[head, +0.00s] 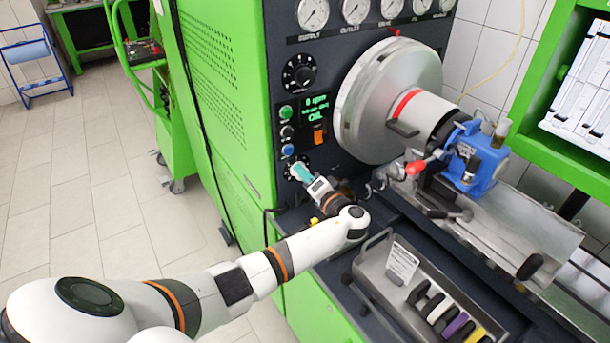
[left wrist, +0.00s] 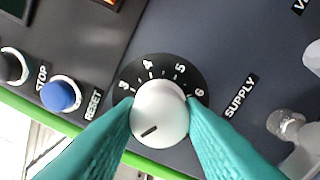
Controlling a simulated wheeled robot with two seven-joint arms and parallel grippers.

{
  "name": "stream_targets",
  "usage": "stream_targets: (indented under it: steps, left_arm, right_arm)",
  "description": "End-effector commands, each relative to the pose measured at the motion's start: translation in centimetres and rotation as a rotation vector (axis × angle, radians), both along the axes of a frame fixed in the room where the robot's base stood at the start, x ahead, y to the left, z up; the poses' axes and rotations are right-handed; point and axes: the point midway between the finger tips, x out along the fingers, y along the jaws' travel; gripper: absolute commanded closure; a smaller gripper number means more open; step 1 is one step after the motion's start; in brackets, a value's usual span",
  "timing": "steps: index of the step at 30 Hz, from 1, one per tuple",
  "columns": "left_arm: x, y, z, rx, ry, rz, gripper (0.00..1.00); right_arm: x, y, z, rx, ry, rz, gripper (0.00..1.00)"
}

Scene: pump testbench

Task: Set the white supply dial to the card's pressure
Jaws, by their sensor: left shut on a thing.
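The white supply dial (left wrist: 165,108) sits on a black scale plate next to the SUPPLY label (left wrist: 240,96). Numbers 3 to 6 show around its upper side. A short dark mark lies on the lower left of the knob face; the plate's lower part is hidden. My left gripper (left wrist: 160,102) is shut on the dial, one teal finger at each side. In the head view my left gripper (head: 300,172) reaches the panel below the blue button and mostly covers the dial. A white card (head: 402,262) stands in the metal tray; its print is too small to read. My right gripper is not in view.
The blue RESET button (left wrist: 61,95) and the black STOP button (left wrist: 13,67) are beside the dial. A black selector knob (head: 299,73) and a green display (head: 316,108) are above. The metal tray (head: 370,268) stands below the arm. A pump (head: 473,158) is at right.

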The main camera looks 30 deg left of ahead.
Motion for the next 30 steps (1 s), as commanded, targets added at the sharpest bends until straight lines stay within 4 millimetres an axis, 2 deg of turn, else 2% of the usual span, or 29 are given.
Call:
stream_targets:
  steps: [30]
  left_arm:
    - [-0.1,-0.1,-0.1,0.352,0.857,-0.004,0.89]
  right_arm:
    - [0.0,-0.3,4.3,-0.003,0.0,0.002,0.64]
